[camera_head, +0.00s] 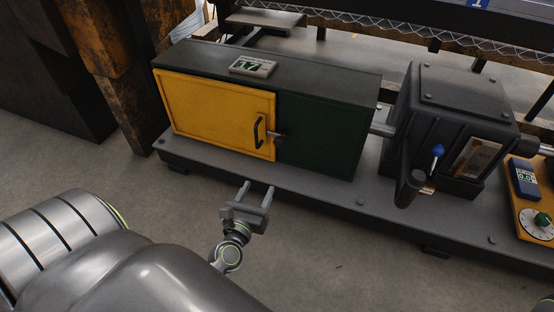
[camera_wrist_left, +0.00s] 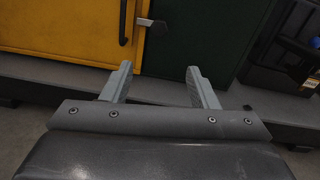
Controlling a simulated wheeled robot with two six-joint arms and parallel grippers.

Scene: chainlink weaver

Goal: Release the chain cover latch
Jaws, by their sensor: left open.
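The chain cover is a long dark green box with a yellow door (camera_head: 215,110) on its left half. A black bar handle (camera_head: 259,132) stands near the door's right edge. A small grey latch (camera_head: 277,137) sits at the seam between the door and the green panel (camera_head: 320,140). The latch (camera_wrist_left: 144,22) also shows at the top of the left wrist view, beside the handle. My left gripper (camera_head: 257,190) is open and empty, below and in front of the latch, apart from it. Its two fingers (camera_wrist_left: 160,82) show spread in the left wrist view. The door looks shut.
A grey base plate (camera_head: 330,195) carries the box and a dark gearbox (camera_head: 455,110) with a blue-tipped lever (camera_head: 437,151). A yellow control panel (camera_head: 535,205) with a green knob is at the right. The floor in front is clear.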

